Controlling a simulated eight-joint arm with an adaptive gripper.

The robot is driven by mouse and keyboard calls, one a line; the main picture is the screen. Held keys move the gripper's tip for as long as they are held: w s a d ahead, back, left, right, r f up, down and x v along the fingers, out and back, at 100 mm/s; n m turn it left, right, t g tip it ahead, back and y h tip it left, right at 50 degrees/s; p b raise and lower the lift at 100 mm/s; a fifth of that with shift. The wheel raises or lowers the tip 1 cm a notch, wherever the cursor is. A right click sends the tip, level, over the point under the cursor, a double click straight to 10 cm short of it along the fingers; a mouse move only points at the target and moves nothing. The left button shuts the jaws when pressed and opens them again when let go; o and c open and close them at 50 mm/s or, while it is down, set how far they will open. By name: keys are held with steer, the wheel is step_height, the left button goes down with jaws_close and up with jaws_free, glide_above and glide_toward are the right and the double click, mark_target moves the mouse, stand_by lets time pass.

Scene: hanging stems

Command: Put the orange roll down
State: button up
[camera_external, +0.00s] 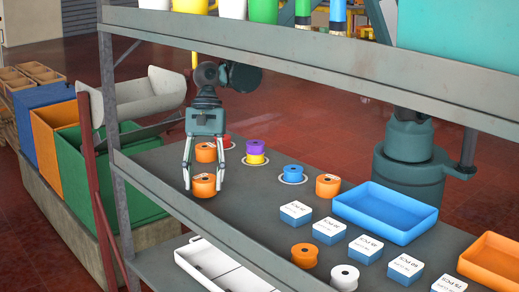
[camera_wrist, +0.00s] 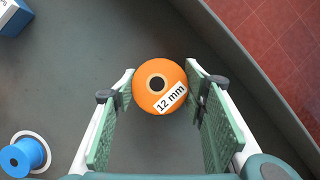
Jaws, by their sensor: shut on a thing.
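My gripper (camera_external: 204,186) is shut on an orange roll (camera_external: 203,188), low over the grey shelf (camera_external: 262,205) near its front edge. In the wrist view the roll (camera_wrist: 157,84) sits between the fingertips (camera_wrist: 159,88), its round top facing the camera, with a dark centre hole and a "12 mm" label. I cannot tell whether its underside touches the shelf. A second orange roll (camera_external: 206,152) shows behind, between the fingers in the picture. A third orange roll (camera_external: 327,186) stands farther right.
A purple roll (camera_external: 255,146) sits on a yellow one (camera_external: 255,158), left of a blue roll (camera_external: 292,172). A red roll (camera_external: 226,142) is behind my gripper. White-topped blue boxes (camera_external: 329,231) and a blue tray (camera_external: 387,212) lie right. An upper shelf beam (camera_external: 300,65) crosses the front.

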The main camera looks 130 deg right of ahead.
mark_target(205, 176)
steer(key=shift+f, duration=0.45)
steer(key=shift+f, duration=0.15)
steer(key=o, duration=0.9)
steer(key=shift+o, duration=0.2)
steer(key=shift+s+d+r, duration=0.1)
steer(key=shift+s+r, duration=0.05)
steer(key=shift+r, duration=0.5)
steer(key=shift+s+d+r, duration=0.35)
steer(key=shift+r, duration=0.15)
steer(key=shift+s+d+r, duration=0.3)
steer(key=shift+r, duration=0.2)
steer(key=s+d+p, duration=0.1)
steer(key=s+d, duration=0.6)
steer(key=shift+s+d+f, duration=0.1)
steer(key=shift+s+d, duration=0.3)
steer(key=shift+a, duration=0.1)
